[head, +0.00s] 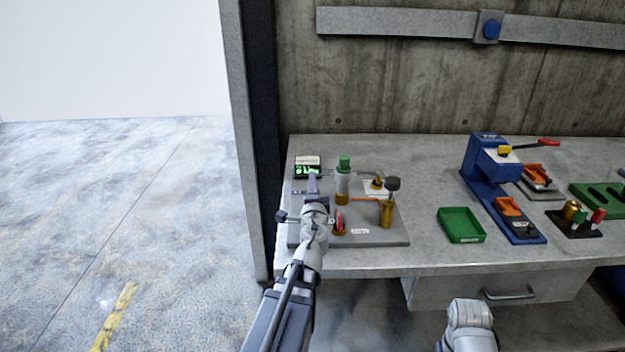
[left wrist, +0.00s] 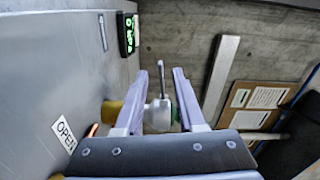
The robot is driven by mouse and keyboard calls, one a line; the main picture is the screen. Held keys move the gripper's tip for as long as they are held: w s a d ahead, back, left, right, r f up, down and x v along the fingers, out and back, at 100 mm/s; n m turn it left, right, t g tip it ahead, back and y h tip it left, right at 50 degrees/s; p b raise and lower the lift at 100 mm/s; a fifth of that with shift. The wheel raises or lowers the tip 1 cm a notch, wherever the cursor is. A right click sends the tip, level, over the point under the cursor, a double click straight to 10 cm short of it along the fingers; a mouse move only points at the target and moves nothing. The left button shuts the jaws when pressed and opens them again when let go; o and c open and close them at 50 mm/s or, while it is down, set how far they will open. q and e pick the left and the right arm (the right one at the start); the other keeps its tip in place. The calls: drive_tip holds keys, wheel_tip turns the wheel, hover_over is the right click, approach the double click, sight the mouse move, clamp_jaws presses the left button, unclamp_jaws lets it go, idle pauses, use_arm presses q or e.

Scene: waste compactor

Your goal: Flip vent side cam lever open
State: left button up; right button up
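My left gripper (head: 312,187) is over the left part of the grey fixture plate (head: 393,236). In the left wrist view my left gripper (left wrist: 167,95) has its fingers apart. A thin grey upright rod (left wrist: 162,76) on a pale block (left wrist: 158,113) shows between the fingers; I cannot tell whether it is the cam lever or whether a finger touches it. An "OPEN" label (left wrist: 65,136) lies to the left. My right gripper is out of view.
A small green-lit display (head: 307,171) stands behind my left gripper. A green tray (head: 461,226) and a blue press (head: 490,180) stand to the right. The bench (head: 430,160) is clear behind the tray. A dark upright post (head: 260,150) borders the bench on the left.

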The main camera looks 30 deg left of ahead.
use_arm(q)
drive_tip(key=shift+x, duration=3.95)
drive_tip(key=shift+c, duration=0.4)
clamp_jaws()
